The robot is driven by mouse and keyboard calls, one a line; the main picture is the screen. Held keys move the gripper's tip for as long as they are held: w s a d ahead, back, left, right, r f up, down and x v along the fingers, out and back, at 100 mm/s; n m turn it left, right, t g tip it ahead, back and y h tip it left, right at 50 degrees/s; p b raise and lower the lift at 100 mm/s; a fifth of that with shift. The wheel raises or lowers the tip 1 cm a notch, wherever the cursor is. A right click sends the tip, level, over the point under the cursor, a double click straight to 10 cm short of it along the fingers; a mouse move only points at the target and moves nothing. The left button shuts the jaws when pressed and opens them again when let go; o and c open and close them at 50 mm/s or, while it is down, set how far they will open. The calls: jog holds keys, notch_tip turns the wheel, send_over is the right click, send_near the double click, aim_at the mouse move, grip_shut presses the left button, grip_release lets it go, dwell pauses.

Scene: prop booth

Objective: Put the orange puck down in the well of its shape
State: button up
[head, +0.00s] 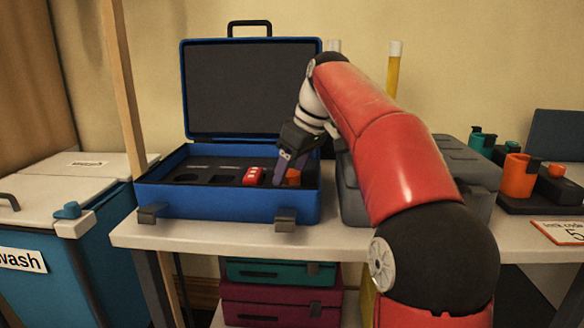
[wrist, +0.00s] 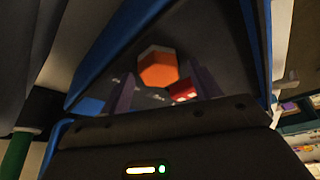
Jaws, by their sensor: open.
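The orange puck (head: 293,177) is at the right end of the dark foam in the open blue case (head: 230,203), partly hidden behind a finger of my gripper (head: 283,166). In the wrist view the puck (wrist: 158,70) looks six-sided and shows between the two purple fingers. My gripper is open and low over the foam, with the fingers apart on either side of the puck. I cannot tell whether they touch it or how deep the puck sits. Dark wells (head: 222,180) show in the foam to the left.
A red block (head: 254,176) sits in the foam just left of my gripper. The raised lid (head: 240,88) stands behind. A grey case (head: 432,160) is close on the right, partly behind my arm. A yellow tube (head: 394,70) stands behind it.

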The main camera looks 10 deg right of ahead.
jog(key=shift+r, duration=0.35)
jog(key=p+v, duration=0.4)
jog(key=v, duration=0.8)
jog(key=s+a+f+m+t+h, duration=0.2)
jog(key=s+f+m, duration=0.6)
jog(key=s+f, duration=1.7)
jog(key=shift+s+a+f+h, duration=0.2)
jog(key=shift+a+f+h, duration=0.35)
jog(key=shift+f, duration=0.2)
